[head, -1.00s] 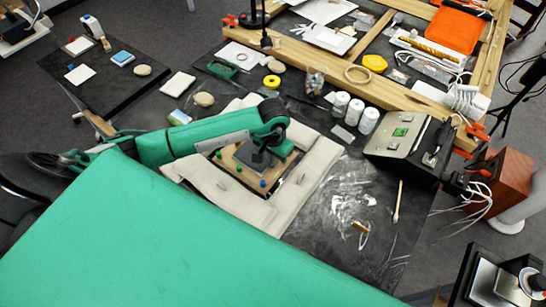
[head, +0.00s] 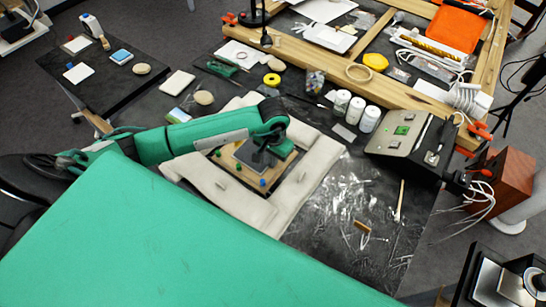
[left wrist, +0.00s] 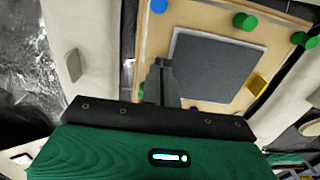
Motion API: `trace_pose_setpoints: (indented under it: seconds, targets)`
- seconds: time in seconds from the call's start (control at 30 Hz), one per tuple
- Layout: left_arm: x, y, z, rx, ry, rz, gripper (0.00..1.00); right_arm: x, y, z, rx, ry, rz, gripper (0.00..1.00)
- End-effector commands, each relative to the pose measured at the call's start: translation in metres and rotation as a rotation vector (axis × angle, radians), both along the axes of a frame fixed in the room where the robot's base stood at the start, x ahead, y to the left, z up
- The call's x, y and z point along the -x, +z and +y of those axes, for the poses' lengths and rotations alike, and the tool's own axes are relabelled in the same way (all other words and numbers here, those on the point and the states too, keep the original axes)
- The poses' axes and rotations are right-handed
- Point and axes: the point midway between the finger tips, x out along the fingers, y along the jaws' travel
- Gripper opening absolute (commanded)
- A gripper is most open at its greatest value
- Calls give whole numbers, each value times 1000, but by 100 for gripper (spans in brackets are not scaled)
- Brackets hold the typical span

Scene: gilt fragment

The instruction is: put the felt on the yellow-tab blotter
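The felt is a dark grey square (head: 266,160) over a wooden board with coloured pegs (head: 283,174). In the left wrist view the felt (left wrist: 222,68) lies flat-on to the right of the fingers. My left gripper (head: 259,158) is over the board; its fingers (left wrist: 160,72) are together at the felt's near left edge and look shut on it. Whether the felt touches the board is unclear. White cards, one with a red mark (head: 76,44) and one with a blue mark (head: 77,74), lie on the left table. I cannot make out a yellow-tab blotter. My right gripper is out of view.
A pale padded frame (head: 235,203) surrounds the board. White jars (head: 355,110), a yellow ring (head: 271,80) and a control box (head: 405,135) stand behind and right. Another pale card (head: 178,82) lies left. The dark table (head: 340,240) is mostly clear at the front right.

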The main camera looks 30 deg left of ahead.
Motion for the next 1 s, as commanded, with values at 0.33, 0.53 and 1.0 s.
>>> trace_pose_setpoints:
  seconds: [0.33, 0.53, 1.0]
  targets:
    - [0, 0, 0, 0, 0, 0, 28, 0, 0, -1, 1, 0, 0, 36]
    - [0, 1, 0, 0, 0, -1, 28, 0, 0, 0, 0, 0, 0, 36]
    - [-2, 76, 0, -1, -2, -7, 28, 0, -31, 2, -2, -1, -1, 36]
